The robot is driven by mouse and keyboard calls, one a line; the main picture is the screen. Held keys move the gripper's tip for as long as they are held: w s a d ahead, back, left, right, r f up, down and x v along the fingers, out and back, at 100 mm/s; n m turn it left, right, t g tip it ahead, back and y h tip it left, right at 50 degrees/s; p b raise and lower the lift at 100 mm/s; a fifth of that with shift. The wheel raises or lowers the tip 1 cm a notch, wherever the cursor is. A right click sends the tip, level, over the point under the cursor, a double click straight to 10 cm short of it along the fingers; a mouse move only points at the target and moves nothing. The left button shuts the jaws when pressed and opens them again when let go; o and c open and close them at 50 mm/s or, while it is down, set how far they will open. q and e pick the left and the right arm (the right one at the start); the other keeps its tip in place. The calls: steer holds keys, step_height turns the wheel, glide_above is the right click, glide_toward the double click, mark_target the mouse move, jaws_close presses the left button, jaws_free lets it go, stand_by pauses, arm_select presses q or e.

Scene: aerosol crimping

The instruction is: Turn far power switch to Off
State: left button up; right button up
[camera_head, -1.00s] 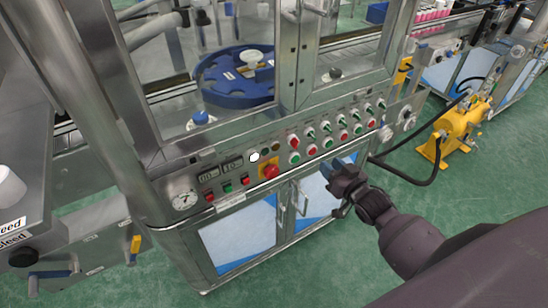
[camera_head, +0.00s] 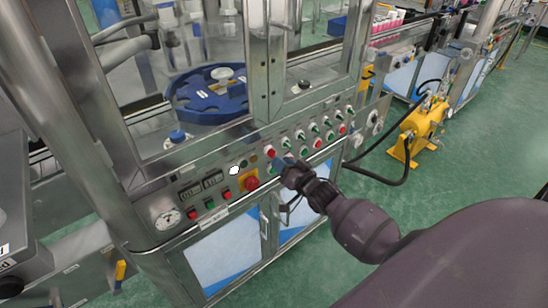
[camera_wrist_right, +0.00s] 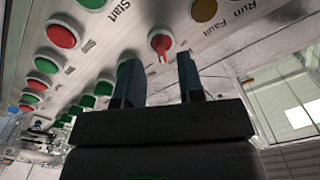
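A red switch knob (camera_wrist_right: 160,43) with a narrow pointer sits on the machine's control panel, directly beyond my right fingertips. My right gripper (camera_head: 280,162) is close to the panel, just below the knob. In the right wrist view its two blue-grey fingers (camera_wrist_right: 158,76) are apart with nothing between them, and the knob shows beyond the gap. The green control below the knob is mostly hidden. My left gripper is not in view.
Several red and green controls (camera_head: 315,128) line the panel to the right of the gripper. A red emergency stop (camera_head: 251,183) on a yellow plate is to the left. A pressure gauge (camera_head: 168,220) is further left. A yellow pump (camera_head: 418,130) stands at right.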

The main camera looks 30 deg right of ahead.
mark_target(273, 154)
steer(key=shift+w+a, duration=0.15)
steer(key=shift+w, duration=1.85)
jaws_close()
